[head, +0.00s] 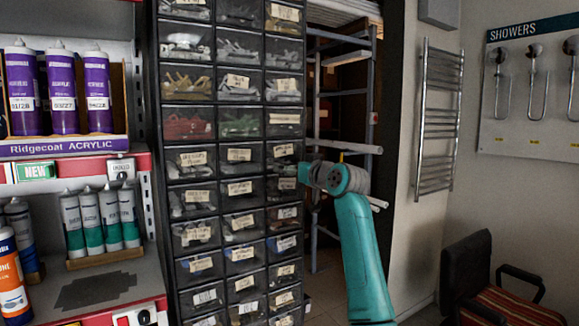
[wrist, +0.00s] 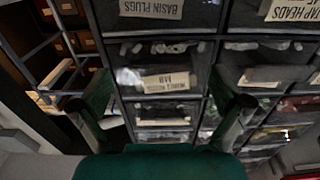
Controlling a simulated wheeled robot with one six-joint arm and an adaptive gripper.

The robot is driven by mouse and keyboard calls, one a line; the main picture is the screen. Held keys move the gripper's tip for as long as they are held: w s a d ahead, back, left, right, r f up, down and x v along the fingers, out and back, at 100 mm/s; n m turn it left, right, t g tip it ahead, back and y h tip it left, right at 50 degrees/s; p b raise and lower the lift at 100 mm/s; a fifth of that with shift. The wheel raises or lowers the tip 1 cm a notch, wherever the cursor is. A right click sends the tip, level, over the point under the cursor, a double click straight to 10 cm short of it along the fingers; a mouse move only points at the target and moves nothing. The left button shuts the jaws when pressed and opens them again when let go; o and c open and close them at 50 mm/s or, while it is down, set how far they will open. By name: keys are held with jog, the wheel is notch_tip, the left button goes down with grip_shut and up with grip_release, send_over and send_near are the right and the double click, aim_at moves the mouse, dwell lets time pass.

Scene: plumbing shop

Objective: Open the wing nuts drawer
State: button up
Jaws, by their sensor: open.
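A tall black cabinet of small clear-fronted drawers (head: 228,155) stands at the centre of the head view, each drawer with a paper label. I cannot read a wing nuts label in either view. My gripper (head: 290,176) is at the right-hand column, about mid-height, and partly covers a drawer there. In the wrist view my gripper (wrist: 165,90) is open, its two green fingers either side of a drawer front with a cream label (wrist: 166,82). That label is too blurred to read fully. Nothing is held. I cannot tell whether the fingers touch the front. The drawers look shut.
Drawers labelled BASIN PLUGS (wrist: 150,9) and TAP HEADS (wrist: 289,10) are at the wrist view's top. A metal rack (head: 342,92) stands right of the cabinet. Shelves with purple cartridges (head: 62,90) are left. A chair (head: 500,285) stands at lower right.

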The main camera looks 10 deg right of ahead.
jog(key=shift+x, duration=1.25)
